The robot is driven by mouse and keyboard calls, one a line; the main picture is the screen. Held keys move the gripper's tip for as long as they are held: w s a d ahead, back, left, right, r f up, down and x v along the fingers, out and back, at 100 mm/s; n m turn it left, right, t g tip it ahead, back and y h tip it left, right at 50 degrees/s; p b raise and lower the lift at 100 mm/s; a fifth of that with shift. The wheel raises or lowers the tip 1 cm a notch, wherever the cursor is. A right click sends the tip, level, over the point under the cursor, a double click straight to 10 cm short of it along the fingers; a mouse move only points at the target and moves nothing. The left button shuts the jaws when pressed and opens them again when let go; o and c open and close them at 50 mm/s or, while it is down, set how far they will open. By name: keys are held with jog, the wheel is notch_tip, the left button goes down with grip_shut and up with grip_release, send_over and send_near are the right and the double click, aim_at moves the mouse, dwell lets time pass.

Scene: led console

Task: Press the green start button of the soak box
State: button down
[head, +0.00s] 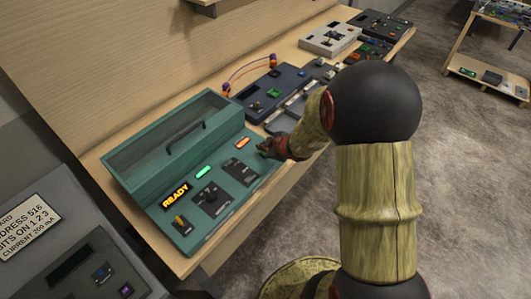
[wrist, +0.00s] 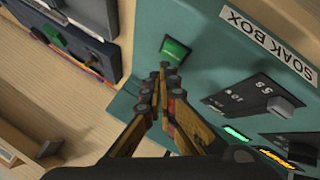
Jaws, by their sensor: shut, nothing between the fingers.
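The soak box (head: 222,207) is a teal console with a clear-lidded bin, standing on the wooden bench in the head view. Its label (wrist: 265,38) reads SOAK BOX in the wrist view. The green start button (wrist: 175,50) is a raised square near the panel's edge in the wrist view. My gripper (wrist: 168,74) is shut and empty, with its fingertips just below the button in that picture. I cannot tell whether they touch it. In the head view my gripper (head: 266,148) is over the panel's right end, and I cannot make out the button there.
A dark blue console (head: 267,88) with cables stands beyond. A grey console (head: 65,240) is at lower left.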

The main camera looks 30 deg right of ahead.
aim_at(264, 154)
jog(key=shift+f, duration=0.1)
jog(key=shift+f+b, duration=0.35)
jog(key=shift+f+b, duration=0.3)
jog(key=shift+f, duration=0.15)
dwell(0.7)
dwell(0.3)
jog(key=shift+r+p, duration=0.9)
jog(key=shift+r, duration=0.05)
notch_tip(264, 154, up, 5)
jog(key=p, duration=0.5)
dwell(0.6)
